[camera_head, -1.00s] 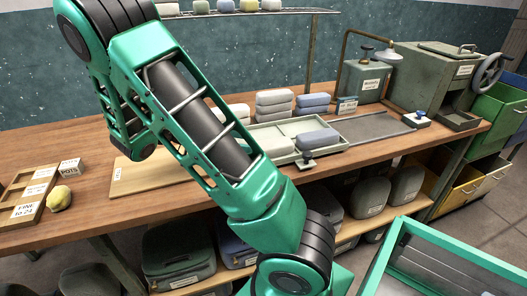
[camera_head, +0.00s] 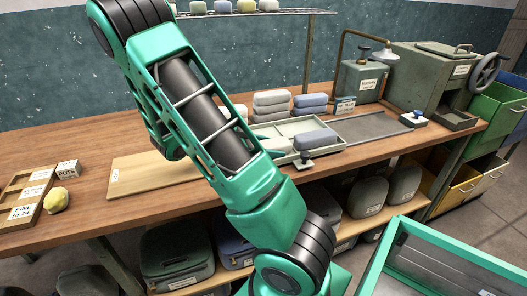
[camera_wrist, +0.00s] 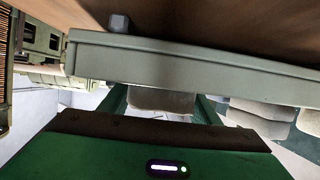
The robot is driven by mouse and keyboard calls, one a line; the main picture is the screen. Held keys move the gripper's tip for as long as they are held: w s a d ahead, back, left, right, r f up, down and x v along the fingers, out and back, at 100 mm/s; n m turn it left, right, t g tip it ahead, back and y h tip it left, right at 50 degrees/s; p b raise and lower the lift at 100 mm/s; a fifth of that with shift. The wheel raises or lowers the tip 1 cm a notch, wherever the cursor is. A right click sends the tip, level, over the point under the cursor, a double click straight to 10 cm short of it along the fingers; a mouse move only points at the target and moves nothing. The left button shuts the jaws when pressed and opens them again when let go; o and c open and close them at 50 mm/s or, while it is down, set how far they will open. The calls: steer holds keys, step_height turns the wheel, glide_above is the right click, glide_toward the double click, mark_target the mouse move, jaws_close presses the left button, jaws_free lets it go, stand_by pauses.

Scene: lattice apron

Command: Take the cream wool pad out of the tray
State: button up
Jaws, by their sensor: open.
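The pale green tray (camera_head: 338,147) lies on the bench, partly behind my arm in the head view. A blue-grey pad (camera_head: 316,139) sits in its right part. The head view hides my gripper behind the arm.
Stacks of cream pads (camera_head: 272,103) and blue-grey pads (camera_head: 311,104) stand behind the tray. A small dark stamp-like object (camera_head: 304,160) is at its front edge. A dark flat mat (camera_head: 375,126) lies to the right, a wooden board (camera_head: 150,176) to the left.

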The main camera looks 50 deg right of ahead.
steer(key=c, duration=0.8)
steer(key=shift+r, duration=0.1)
